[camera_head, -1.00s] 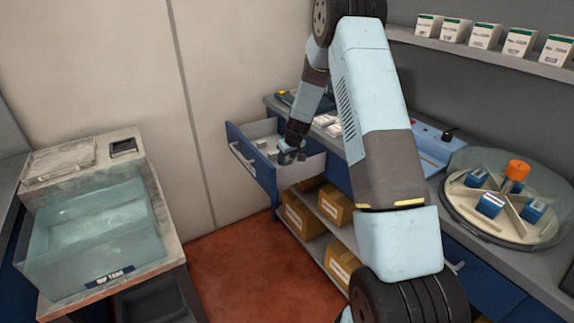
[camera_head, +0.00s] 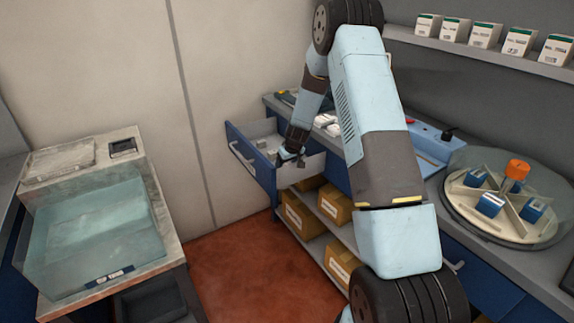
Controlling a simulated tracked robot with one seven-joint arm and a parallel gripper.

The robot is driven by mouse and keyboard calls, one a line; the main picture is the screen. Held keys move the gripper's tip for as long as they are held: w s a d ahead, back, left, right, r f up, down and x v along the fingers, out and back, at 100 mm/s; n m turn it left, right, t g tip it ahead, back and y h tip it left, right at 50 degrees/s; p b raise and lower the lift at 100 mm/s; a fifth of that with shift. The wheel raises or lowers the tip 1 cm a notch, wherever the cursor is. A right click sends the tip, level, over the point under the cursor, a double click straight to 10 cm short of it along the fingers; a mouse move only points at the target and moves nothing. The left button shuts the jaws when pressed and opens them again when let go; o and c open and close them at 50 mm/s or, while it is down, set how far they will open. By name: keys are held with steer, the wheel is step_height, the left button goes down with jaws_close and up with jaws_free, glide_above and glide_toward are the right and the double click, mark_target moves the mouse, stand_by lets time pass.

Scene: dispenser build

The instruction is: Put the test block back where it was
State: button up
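An open blue drawer (camera_head: 243,158) with a light inside sticks out from the bench. My gripper (camera_head: 291,158) points down at the drawer's right side, by the light side wall. It is too small and dark to tell whether it is open or shut, or whether it holds anything. A small greyish shape (camera_head: 269,144) shows inside the drawer, left of my gripper; I cannot tell if it is the test block. The drawer floor is partly hidden by the front panel and my arm.
A round carousel (camera_head: 490,225) with several blue-and-white boxes and an orange knob stands on the bench at right. Cardboard boxes (camera_head: 302,215) sit on shelves below the drawer. A water tank (camera_head: 95,235) stands at left. Red floor (camera_head: 240,265) is clear between.

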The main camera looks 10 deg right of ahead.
steer(key=s+r, duration=0.8)
steer(key=r, duration=0.3)
steer(key=s+a+r+m, duration=0.1)
steer(key=s+r, duration=0.6)
steer(key=r, duration=0.5)
steer(key=s+r, duration=0.8)
steer(key=r, duration=0.3)
steer(key=s+r+m, duration=0.1)
steer(key=s+r, duration=0.2)
steer(key=s, duration=0.9)
steer(key=s+r+m+t+h, duration=0.1)
steer(key=s+r, duration=0.2)
steer(key=s, duration=1)
steer(key=shift+s+d+r+m, duration=0.2)
steer(key=shift+d+m, duration=0.1)
steer(key=shift+d, duration=0.15)
